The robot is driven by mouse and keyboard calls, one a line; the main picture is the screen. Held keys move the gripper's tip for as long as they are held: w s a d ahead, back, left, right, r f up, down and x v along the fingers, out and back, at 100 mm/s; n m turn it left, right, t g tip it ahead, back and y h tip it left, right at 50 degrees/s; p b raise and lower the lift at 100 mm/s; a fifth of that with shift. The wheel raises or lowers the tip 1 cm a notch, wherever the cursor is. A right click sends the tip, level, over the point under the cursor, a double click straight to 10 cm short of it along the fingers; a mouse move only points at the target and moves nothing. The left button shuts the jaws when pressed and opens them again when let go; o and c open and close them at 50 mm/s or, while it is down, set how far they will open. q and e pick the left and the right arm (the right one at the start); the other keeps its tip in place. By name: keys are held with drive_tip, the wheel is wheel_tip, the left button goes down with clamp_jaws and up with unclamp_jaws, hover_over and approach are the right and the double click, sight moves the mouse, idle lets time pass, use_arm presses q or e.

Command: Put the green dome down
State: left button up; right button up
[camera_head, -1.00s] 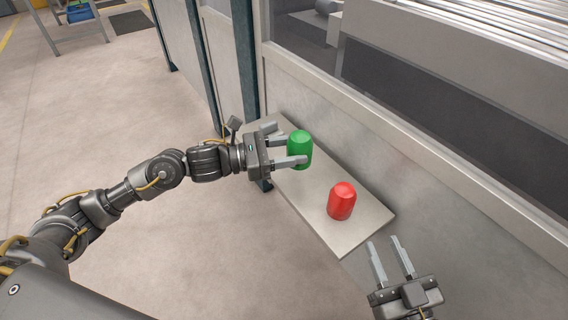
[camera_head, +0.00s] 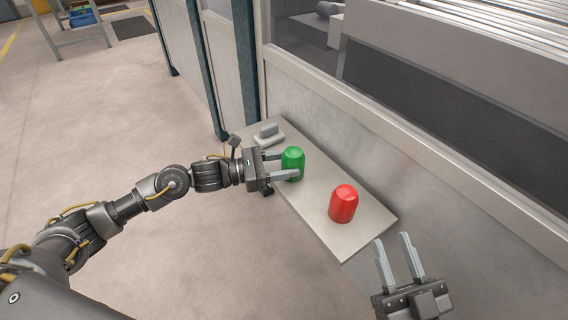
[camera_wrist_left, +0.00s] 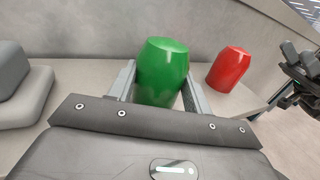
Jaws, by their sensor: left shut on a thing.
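The green dome (camera_head: 293,162) is upright between the fingers of my left gripper (camera_head: 284,170), over the left part of the grey shelf (camera_head: 330,231). My left gripper is shut on it. In the left wrist view the green dome (camera_wrist_left: 162,72) stands between both fingers. I cannot tell for sure whether its base touches the shelf. The red dome (camera_head: 343,204) stands upright on the shelf to the right, apart from the green one; it also shows in the left wrist view (camera_wrist_left: 229,69). My right gripper (camera_head: 396,246) is open and empty in front of the shelf's right end.
A grey block on a pale base (camera_head: 268,135) sits at the shelf's far left end, near my left gripper. The machine's wall panel (camera_head: 400,165) rises behind the shelf. Bare shelf lies between the two domes.

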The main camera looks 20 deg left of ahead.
use_arm(q)
drive_tip(key=shift+f, duration=0.15)
drive_tip(key=o, duration=1)
drive_tip(key=shift+c, duration=0.2)
use_arm(e)
drive_tip(key=shift+d+r+t, duration=0.2)
drive_tip(key=shift+r+t, duration=0.1)
